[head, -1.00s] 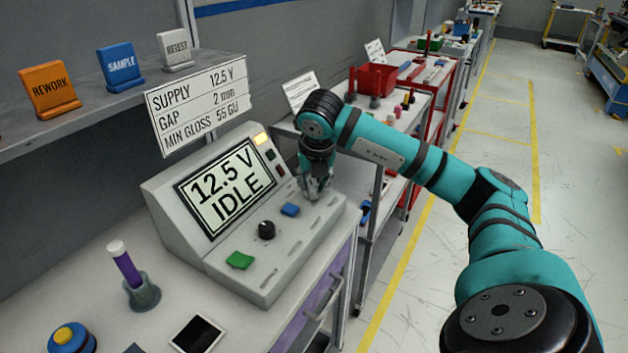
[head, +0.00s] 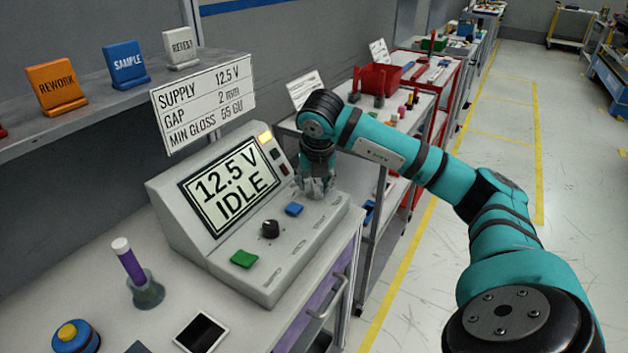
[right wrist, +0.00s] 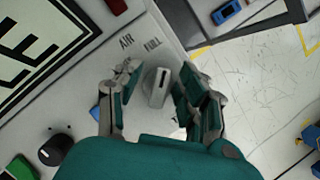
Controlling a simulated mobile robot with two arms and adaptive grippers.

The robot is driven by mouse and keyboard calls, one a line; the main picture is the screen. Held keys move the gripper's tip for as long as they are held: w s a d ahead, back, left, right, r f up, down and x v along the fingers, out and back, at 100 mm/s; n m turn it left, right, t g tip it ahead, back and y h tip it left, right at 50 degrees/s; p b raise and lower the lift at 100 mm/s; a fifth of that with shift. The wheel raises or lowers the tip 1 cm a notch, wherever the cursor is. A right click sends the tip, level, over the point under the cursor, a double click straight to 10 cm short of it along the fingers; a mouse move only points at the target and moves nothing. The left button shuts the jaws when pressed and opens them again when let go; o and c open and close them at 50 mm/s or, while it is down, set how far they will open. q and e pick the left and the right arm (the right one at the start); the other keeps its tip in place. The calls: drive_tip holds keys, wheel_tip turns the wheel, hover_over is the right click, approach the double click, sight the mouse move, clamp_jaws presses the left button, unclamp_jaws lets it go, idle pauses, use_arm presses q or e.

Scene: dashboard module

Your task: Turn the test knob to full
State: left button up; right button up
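The test panel (head: 222,250) is a light grey sloped console whose screen (head: 227,192) reads 12.5 V IDLE. In the right wrist view a grey bar-shaped knob (right wrist: 157,92) stands on the panel beside the printed words AIR and FULL, its long side pointing near FULL. My right gripper (head: 318,190) is over the panel's far right part and hides this knob in the head view. In the right wrist view its fingers (right wrist: 159,76) are open, one on each side of the knob, with gaps showing. My left gripper is not in view.
A black knob (head: 270,229), a blue button (head: 294,209) and a green button (head: 244,259) share the panel. A sign (head: 203,103) hangs above.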

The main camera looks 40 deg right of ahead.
drive_tip(key=shift+r, duration=0.25)
drive_tip(key=v, duration=1.1)
drive_tip(key=shift+s+r, duration=0.2)
drive_tip(key=shift+a, duration=0.15)
